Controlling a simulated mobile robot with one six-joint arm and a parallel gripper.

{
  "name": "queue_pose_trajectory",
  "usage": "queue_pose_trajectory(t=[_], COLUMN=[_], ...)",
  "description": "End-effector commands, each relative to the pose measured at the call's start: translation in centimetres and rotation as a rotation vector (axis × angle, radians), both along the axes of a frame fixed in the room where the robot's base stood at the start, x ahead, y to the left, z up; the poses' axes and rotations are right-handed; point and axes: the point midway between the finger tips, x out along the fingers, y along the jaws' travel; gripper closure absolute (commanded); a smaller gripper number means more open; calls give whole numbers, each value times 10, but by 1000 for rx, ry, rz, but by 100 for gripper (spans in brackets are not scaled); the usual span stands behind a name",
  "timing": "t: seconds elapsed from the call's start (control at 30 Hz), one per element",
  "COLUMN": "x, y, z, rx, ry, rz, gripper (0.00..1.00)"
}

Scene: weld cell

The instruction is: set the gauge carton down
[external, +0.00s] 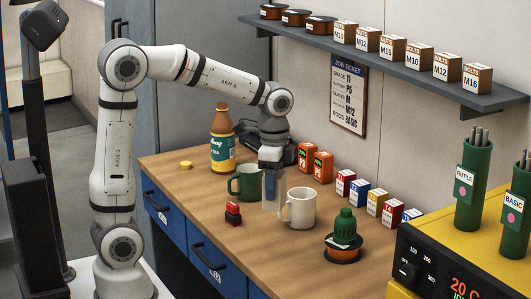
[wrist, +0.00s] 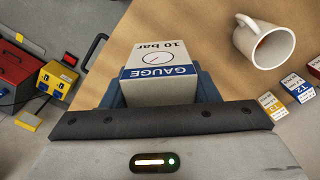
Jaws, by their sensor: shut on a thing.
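The gauge carton (wrist: 160,64) is white with a blue GAUGE band and a dial mark reading 10 bar. It sits between the blue-grey fingers of my gripper (wrist: 155,88), which is shut on it. In the external view my gripper (external: 271,188) points down over the workbench (external: 190,205), between the green mug and the white mug. There the carton is mostly hidden by the fingers. I cannot tell whether its underside touches the bench top.
The green mug (external: 246,182) is close on the left and the white mug (external: 299,208) close on the right. The bench's front left is clear.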

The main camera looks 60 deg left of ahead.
Motion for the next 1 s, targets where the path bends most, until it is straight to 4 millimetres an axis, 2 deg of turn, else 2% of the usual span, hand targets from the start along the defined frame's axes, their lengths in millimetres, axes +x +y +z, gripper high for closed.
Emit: queue_pose_trajectory(t=[0.03, 0.33, 0.6, 1.0], x=[0, 1, 1, 1], y=[2, 3, 3, 3], z=[-13, -55, -103, -147], rx=[1, 1, 1, 1], ry=[6, 5, 6, 4], rz=[4, 6, 6, 6], gripper=[72, 72, 72, 72])
